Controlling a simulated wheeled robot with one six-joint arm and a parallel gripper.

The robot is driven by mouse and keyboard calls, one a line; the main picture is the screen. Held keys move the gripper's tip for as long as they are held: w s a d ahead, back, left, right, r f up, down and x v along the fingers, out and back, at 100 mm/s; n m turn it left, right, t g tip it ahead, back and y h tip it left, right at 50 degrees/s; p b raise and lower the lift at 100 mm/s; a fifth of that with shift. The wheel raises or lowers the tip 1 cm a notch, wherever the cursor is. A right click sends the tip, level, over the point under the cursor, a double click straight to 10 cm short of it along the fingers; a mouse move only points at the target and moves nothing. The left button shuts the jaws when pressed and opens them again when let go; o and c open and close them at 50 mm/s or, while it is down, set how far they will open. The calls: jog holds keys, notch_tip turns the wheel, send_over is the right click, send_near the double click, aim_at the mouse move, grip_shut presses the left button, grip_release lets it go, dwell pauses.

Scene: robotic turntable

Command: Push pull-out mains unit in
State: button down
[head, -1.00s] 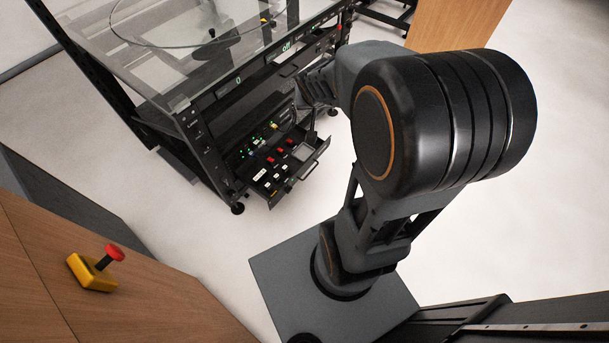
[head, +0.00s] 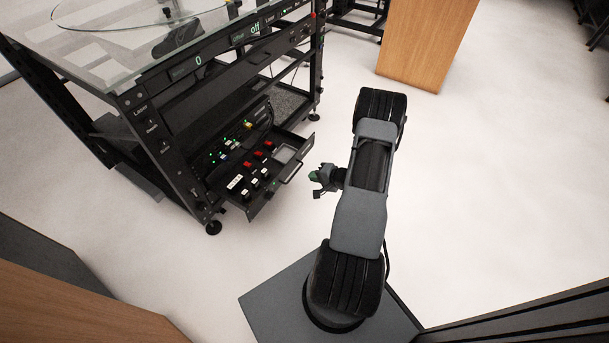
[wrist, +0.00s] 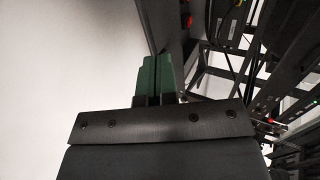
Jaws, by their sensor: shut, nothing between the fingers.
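The pull-out mains unit (head: 266,203) is a black drawer low in the turntable's frame. It is pulled out, with red and white switches, green lights and a grey panel on top and a handle (head: 291,170) on its front. My gripper (head: 314,182) is to the right of the drawer front, apart from it in the head view. In the wrist view its green fingers (wrist: 156,66) are together with nothing between them. A dark panel (wrist: 164,22) lies just beyond the fingertips there; I cannot tell whether it is the drawer front.
The turntable rack (head: 170,160) carries a glass top (head: 95,55) and stands on feet. A wooden block (head: 425,45) is at the back right. Wooden furniture (head: 70,310) is at lower left. The pale floor on the right is clear.

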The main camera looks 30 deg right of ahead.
jog(key=b, duration=0.4)
send_near(284, 169)
notch_tip(284, 169, down, 4)
jog(key=w+a, duration=0.1)
jog(key=w, duration=0.1)
jog(key=shift+w+a+b, duration=0.15)
jog(key=shift+w+a, duration=0.1)
jog(key=shift+w, duration=0.25)
jog(key=shift+w+a+b, duration=0.15)
jog(key=shift+w+a, duration=0.05)
jog(key=shift+w, duration=0.3)
jog(key=shift+w+a+r, duration=0.1)
jog(key=shift+w+a, duration=0.2)
jog(key=shift+w, duration=0.4)
